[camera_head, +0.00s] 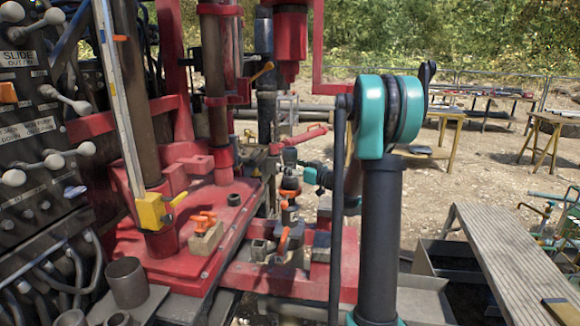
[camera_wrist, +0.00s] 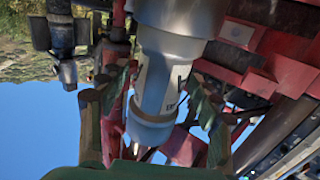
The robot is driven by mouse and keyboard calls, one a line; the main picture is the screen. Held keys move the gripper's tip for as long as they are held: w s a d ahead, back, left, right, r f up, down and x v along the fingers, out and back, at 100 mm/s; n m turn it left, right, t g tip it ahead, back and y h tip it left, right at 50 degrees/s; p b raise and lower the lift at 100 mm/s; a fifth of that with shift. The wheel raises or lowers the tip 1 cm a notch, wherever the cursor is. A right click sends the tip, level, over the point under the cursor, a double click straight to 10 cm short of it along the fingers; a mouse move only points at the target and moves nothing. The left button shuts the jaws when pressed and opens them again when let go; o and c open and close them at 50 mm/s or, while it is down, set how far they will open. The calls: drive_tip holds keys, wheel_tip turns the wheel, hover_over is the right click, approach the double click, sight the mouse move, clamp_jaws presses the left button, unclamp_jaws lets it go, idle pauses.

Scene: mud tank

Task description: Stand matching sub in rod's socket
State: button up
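In the wrist view, a grey sub (camera_wrist: 152,85) with a white lettered band stands between the two fingers of my gripper (camera_wrist: 163,74). The fingertips sit against its sides, and its wide grey end is cut off by the top edge. The lettering is only partly readable. In the head view a pale cylinder (camera_head: 289,112), perhaps the same sub, shows under the red drill head (camera_head: 291,38). Brown rods (camera_head: 216,75) stand upright on the red rig; I cannot tell which socket matches.
Open cups (camera_head: 128,281) stand on a tray at lower left, and a small dark cup (camera_head: 234,200) on the red deck. Orange-handled clamps (camera_head: 205,222) sit nearby. A lever panel (camera_head: 35,150) is at left. A grey plank (camera_head: 510,265) lies at right.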

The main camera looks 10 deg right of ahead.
drive_tip(key=v, duration=1.2)
drive_tip(key=s+a+f+m+g+h, duration=0.1)
drive_tip(key=s+a+f+g+h, duration=0.15)
drive_tip(key=s+a+f, duration=0.35)
drive_tip(key=s+a+f+m+g+h, duration=0.15)
drive_tip(key=s+a+f+g, duration=0.3)
drive_tip(key=s, duration=0.45)
drive_tip(key=s+d+f+m+g+h, duration=0.1)
drive_tip(key=s+d+f+m+h, duration=0.1)
drive_tip(key=s+f, duration=0.3)
drive_tip(key=s+d+f+m+g+h, duration=0.2)
drive_tip(key=s+d+f+h, duration=0.3)
drive_tip(key=s, duration=0.7)
drive_tip(key=shift+f+m, duration=0.5)
drive_tip(key=shift+m, duration=0.05)
